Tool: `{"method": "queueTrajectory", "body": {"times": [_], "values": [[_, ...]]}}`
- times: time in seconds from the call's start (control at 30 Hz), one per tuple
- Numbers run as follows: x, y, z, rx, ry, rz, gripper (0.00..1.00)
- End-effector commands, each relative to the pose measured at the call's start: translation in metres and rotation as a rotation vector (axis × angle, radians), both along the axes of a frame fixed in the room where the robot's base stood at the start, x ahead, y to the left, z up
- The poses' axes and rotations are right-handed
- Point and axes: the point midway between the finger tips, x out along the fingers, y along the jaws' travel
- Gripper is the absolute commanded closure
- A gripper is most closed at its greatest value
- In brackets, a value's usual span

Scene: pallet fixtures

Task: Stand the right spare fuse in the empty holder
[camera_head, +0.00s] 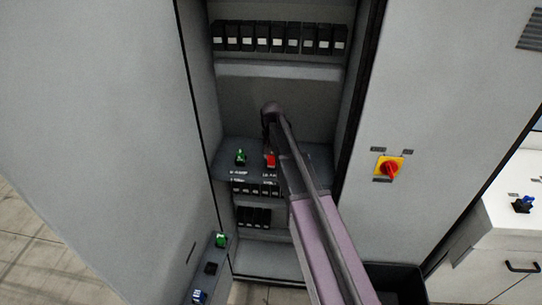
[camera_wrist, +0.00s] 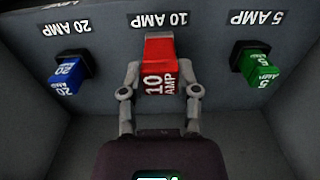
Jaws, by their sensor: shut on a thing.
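A red fuse marked 10 AMP (camera_wrist: 160,82) stands in the middle of the wrist view, below a 10 AMP label. My gripper (camera_wrist: 159,70) is shut on it, one finger on each side. In the head view the red fuse (camera_head: 271,161) shows at the cabinet shelf, partly behind my arm. I cannot tell whether it is seated or lifted. A green 5 AMP fuse (camera_wrist: 255,69) and a blue 20 AMP fuse (camera_wrist: 67,73) stand apart on either side. An empty black holder (camera_head: 211,268) sits on a ledge at lower left, between a green fuse (camera_head: 221,240) and a blue fuse (camera_head: 199,297).
Cabinet walls and side panels close in around the shelf (camera_head: 225,165). Rows of black modules (camera_head: 280,38) sit above and below it. A red and yellow switch (camera_head: 389,168) is on the right panel. A white cabinet with a blue item (camera_head: 525,203) stands far right.

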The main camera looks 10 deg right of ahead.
Motion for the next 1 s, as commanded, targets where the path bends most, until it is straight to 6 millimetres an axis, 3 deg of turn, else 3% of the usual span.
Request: {"method": "queueTrajectory", "body": {"times": [0.03, 0.2, 0.67, 0.87, 1.0], "values": [[0.013, -0.003, -0.002, 0.0, 0.0, -0.001, 1.0], [0.029, -0.009, -0.003, 0.0, 0.0, -0.001, 1.0], [0.032, -0.011, -0.003, 0.0, 0.0, -0.001, 1.0], [0.048, -0.016, -0.005, 0.0, 0.0, -0.001, 1.0], [0.044, -0.015, -0.02, 0.0, 0.0, -0.001, 1.0]]}}
